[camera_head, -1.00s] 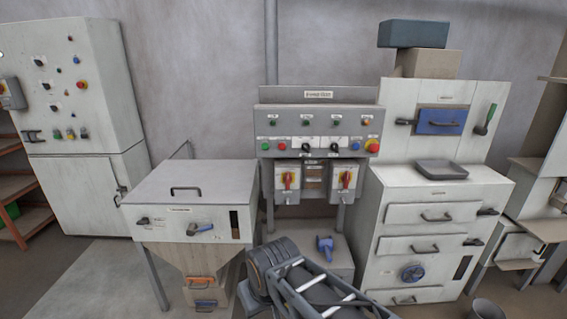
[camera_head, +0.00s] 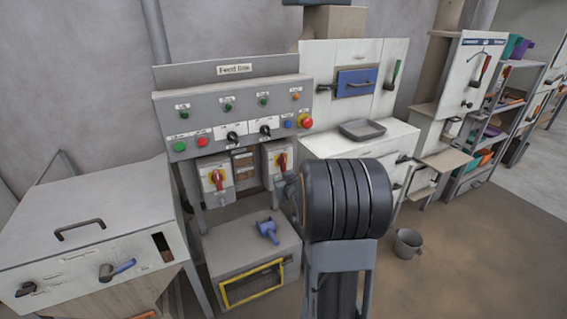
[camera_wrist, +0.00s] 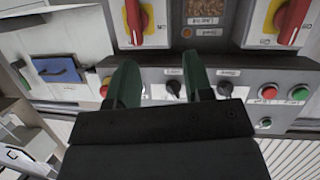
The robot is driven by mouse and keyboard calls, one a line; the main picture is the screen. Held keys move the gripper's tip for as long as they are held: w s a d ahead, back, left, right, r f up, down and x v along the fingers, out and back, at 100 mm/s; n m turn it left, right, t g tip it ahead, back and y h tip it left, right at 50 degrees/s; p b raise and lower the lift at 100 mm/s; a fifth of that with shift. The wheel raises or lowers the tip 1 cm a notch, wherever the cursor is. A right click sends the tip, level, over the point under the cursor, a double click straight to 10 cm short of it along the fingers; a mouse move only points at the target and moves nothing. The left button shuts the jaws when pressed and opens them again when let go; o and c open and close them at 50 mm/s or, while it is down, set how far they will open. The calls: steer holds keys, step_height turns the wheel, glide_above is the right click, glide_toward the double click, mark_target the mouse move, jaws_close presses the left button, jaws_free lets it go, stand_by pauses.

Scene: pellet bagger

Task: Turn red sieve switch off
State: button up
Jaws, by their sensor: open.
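Two red rotary switches on yellow plates sit on grey boxes under the feed line panel (camera_head: 240,105): a left red switch (camera_head: 217,180) and a right red switch (camera_head: 282,161). Both handles look roughly upright. I cannot read which is labelled sieve. The wrist view is upside down; the right red switch (camera_wrist: 134,20) shows at its upper left and the left red switch (camera_wrist: 291,20) at its upper right. My gripper (camera_wrist: 161,75) is open and empty, with green fingers in front of the panel's black knobs. In the head view my arm hides the gripper.
The panel carries black knobs (camera_head: 233,137), a green button (camera_head: 180,146) and a red mushroom button (camera_head: 306,122) near the switches. A blue object (camera_head: 268,231) lies on the lower box. A grey bin (camera_head: 408,243) stands on the floor at right, where the floor is open.

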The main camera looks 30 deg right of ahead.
mark_target(285, 164)
steer(key=d+f+t+y, duration=0.1)
steer(key=d+f+t, duration=0.25)
steer(key=d, duration=0.35)
steer(key=shift+t, duration=0.35)
steer(key=w+p, duration=0.1)
steer(key=w, duration=0.3)
steer(key=w+d+p, duration=0.1)
steer(key=w, duration=0.3)
steer(key=w+p, duration=0.2)
steer(key=w, duration=0.2)
steer(key=shift+w+d+r, duration=0.15)
steer(key=shift+w+d, duration=0.1)
steer(key=shift+w, duration=0.1)
steer(key=shift+c, duration=0.5)
steer(key=c, duration=0.4)
steer(key=shift+b, duration=0.3)
